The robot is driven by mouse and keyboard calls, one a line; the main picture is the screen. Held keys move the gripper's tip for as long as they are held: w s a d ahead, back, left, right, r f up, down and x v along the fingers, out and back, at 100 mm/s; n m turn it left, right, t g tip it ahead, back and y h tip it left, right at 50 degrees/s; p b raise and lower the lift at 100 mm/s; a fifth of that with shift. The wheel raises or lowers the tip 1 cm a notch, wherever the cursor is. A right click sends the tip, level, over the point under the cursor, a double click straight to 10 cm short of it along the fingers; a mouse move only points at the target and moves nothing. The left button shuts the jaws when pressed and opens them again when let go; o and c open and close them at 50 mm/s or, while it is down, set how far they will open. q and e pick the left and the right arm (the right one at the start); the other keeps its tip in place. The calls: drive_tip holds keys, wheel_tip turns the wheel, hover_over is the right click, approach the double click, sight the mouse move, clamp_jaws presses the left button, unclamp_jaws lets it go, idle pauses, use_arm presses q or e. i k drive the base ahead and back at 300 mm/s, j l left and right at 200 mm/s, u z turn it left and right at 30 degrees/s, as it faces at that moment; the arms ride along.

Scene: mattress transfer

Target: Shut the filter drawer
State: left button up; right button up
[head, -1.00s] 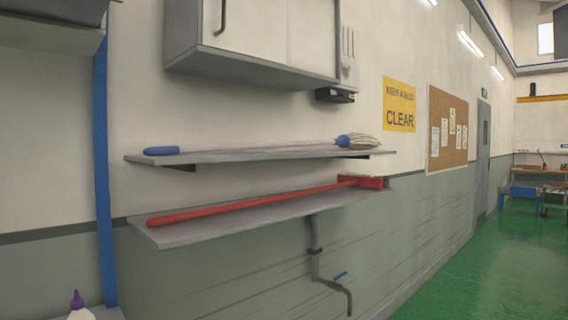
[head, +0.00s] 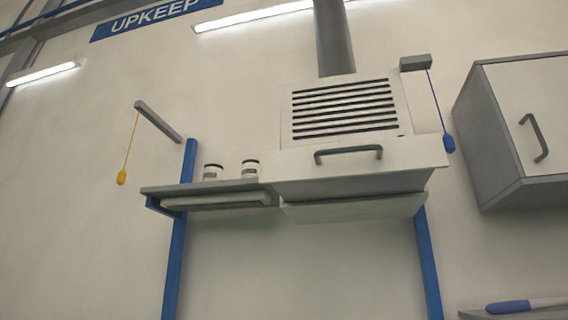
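The filter drawer (head: 350,187) is a pale box front with a dark grey bar handle (head: 348,153). It sits below a white vented housing (head: 345,108) high on the wall, and it juts forward from under the housing, so it stands open. I see it from below, so its inside is hidden. Neither of my grippers shows in the head view.
A grey shelf (head: 205,187) with two small jars (head: 250,169) adjoins the drawer on the left. Blue posts (head: 180,240) stand below. Pull cords with yellow (head: 121,178) and blue (head: 449,144) ends hang on either side. A wall cabinet (head: 530,130) is at right.

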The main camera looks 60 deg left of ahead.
sight(400, 165)
drive_tip(key=u, duration=1.35)
